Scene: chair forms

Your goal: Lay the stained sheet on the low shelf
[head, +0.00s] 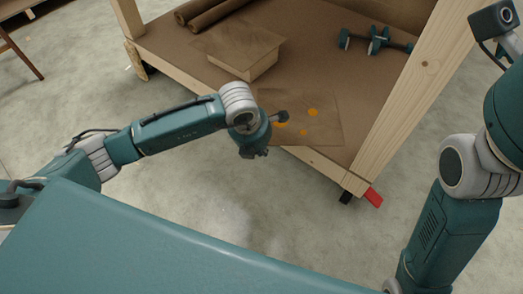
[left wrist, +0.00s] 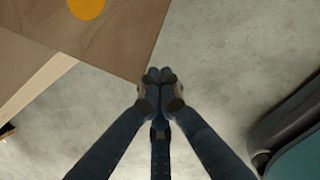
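The stained sheet (head: 322,128) is thin, brown and flat, with several orange spots. In the head view it lies over the front part of the low shelf (head: 300,70), close to the same brown. In the left wrist view the sheet (left wrist: 120,35) shows one orange spot, and its corner sticks out past the shelf's pale wooden edge. My left gripper (head: 254,153) is at that corner, just outside the shelf front. Its fingertips (left wrist: 159,80) are together on the corner. The sheet's near left part is hidden behind my left wrist. My right gripper is out of view.
A shallow box-like block (head: 245,65) sits on the shelf behind the sheet, with brown rolls (head: 212,14) at the back left. Teal clamps or tools (head: 376,42) lie at the back right. A wooden post (head: 415,95) bounds the right side. A red piece (head: 374,197) is at its foot.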

